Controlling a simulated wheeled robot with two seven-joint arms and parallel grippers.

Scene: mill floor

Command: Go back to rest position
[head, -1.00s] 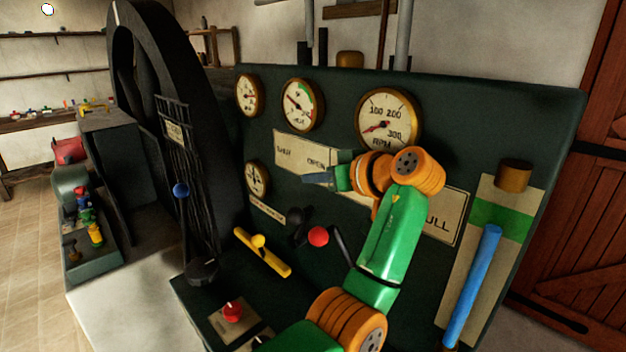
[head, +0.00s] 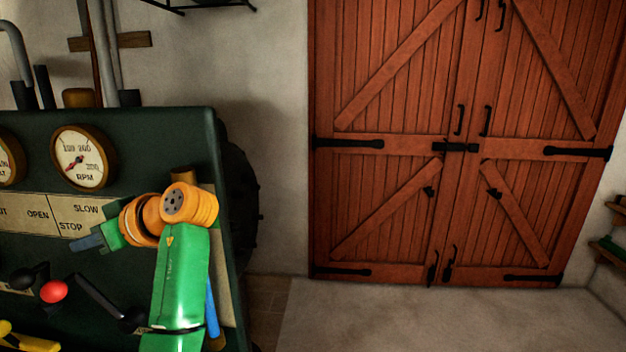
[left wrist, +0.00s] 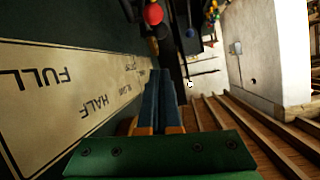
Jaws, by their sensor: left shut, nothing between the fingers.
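My left gripper (head: 88,243) is in front of the dark green control panel (head: 150,128) in the head view, pointing left. Its blue fingers are shut and empty. In the left wrist view the two fingers (left wrist: 158,98) lie together beside a label plate (left wrist: 62,92) reading FULL and HALF. The orange and green left arm rises from below and covers part of the panel's right side. My right gripper is in neither view.
A lever with a red knob (head: 54,291) and a black-knobbed lever (head: 130,318) stick out below the label. An RPM gauge (head: 84,157) sits above. Closed red barn doors (head: 400,190) stand right, with clear pale floor (head: 430,318) before them.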

